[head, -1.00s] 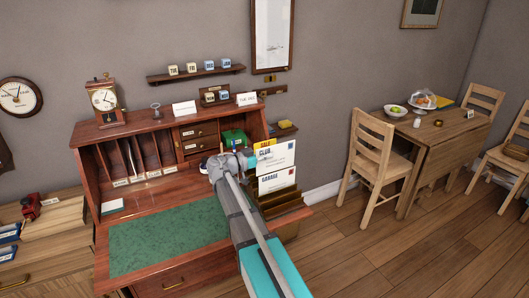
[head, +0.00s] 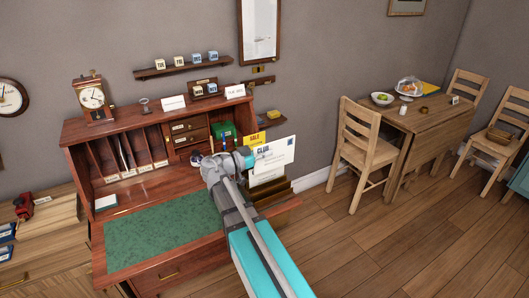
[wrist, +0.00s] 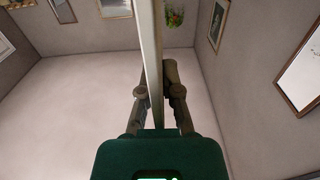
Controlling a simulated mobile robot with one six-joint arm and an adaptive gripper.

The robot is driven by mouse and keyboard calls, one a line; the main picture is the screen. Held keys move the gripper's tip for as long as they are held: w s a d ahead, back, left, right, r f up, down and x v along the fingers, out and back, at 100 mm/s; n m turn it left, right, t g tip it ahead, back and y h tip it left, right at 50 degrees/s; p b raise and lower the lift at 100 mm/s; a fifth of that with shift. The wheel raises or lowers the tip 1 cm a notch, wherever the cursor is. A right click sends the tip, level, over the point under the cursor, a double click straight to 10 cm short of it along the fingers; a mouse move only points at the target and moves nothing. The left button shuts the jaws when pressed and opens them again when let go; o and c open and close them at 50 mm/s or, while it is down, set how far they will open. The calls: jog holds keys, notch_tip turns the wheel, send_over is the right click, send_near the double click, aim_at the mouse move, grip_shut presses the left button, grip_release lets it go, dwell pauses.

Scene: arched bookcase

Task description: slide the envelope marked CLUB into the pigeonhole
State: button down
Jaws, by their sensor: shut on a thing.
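The white CLUB envelope (head: 277,154) stands upright at the right side of the desk, its word partly covered by my gripper. My gripper (head: 251,158) is shut on its left edge. In the wrist view the envelope (wrist: 152,55) shows edge-on as a thin pale strip between the fingers of my gripper (wrist: 160,95). The desk's pigeonholes (head: 128,157) are upright slots at the left, with small labels along their bottom edge, too small to read. Some slots hold thin upright papers.
Small drawers (head: 190,132) and a green box (head: 224,131) lie between the rack and slots. The green desk mat (head: 160,236) is bare.

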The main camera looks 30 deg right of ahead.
jog(key=shift+r, duration=0.1)
dwell(0.3)
notch_tip(320, 180, up, 6)
jog(key=p, duration=0.5)
jog(key=shift+f+p, duration=0.2)
jog(key=shift+p, duration=0.2)
jog(key=shift+d, duration=0.15)
